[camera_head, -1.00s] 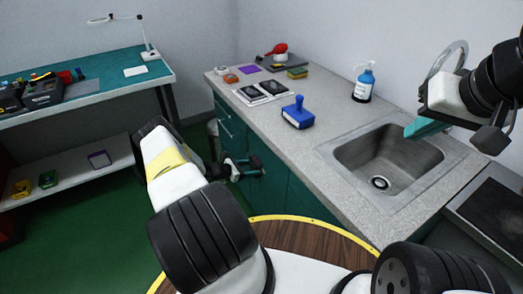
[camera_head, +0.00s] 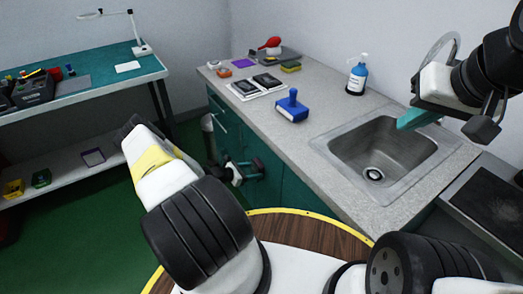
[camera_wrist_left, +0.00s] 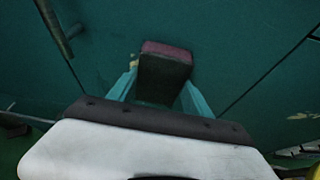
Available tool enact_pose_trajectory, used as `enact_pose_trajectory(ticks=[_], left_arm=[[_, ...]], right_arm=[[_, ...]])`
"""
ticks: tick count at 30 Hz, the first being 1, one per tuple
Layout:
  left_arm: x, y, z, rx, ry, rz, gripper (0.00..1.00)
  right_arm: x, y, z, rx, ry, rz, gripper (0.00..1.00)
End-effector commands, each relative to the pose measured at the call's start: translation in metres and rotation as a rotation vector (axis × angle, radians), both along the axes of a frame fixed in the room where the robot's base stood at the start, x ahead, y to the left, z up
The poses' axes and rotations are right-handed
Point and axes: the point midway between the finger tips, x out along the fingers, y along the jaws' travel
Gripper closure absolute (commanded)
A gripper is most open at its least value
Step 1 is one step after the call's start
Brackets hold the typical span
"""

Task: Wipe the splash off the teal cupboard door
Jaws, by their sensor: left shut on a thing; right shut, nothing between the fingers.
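The teal cupboard door (camera_wrist_left: 120,35) fills most of the left wrist view; teal cupboard fronts (camera_head: 297,195) show under the counter in the head view. My left gripper (camera_wrist_left: 160,88) is shut on a dark block with a maroon end (camera_wrist_left: 165,65). The block's end is at the door; I cannot tell whether it touches. A small pale mark (camera_wrist_left: 134,63) shows at the block's left edge, partly hidden by it. Another faint pale mark (camera_wrist_left: 299,116) shows at far right. In the head view, my left gripper (camera_head: 240,172) is low before the cupboard. My right gripper (camera_head: 415,118) is shut and empty above the sink.
A sink (camera_head: 385,150) is set in the grey counter (camera_head: 250,118). A door handle (camera_wrist_left: 58,28) shows at upper left in the wrist view. Green floor (camera_head: 85,235) is clear at left.

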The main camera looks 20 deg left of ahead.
Motion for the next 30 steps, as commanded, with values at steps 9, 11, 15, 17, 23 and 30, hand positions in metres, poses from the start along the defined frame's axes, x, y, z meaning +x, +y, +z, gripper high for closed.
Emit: enact_pose_trajectory(ticks=[9,11,15,17,23,30], left_arm=[[0.010,0.009,0.001,-0.001,-0.003,-0.002,0.75],[0.014,0.013,0.001,0.000,-0.004,-0.002,0.75],[0.023,0.021,0.001,-0.001,-0.005,-0.001,0.75],[0.025,0.024,0.002,-0.002,-0.005,-0.001,0.75],[0.030,0.029,0.002,-0.001,-0.006,0.001,0.75],[0.044,0.045,0.003,-0.001,-0.009,0.002,0.75]], right_arm=[[0.000,0.000,0.000,0.000,0.000,0.000,1.00],[0.000,0.000,0.000,0.000,0.000,0.000,1.00],[0.000,0.000,0.000,0.000,0.000,0.000,1.00],[0.000,0.000,0.000,0.000,0.000,0.000,1.00],[0.000,0.000,0.000,0.000,0.000,0.000,1.00],[0.000,0.000,0.000,0.000,0.000,0.000,1.00]])
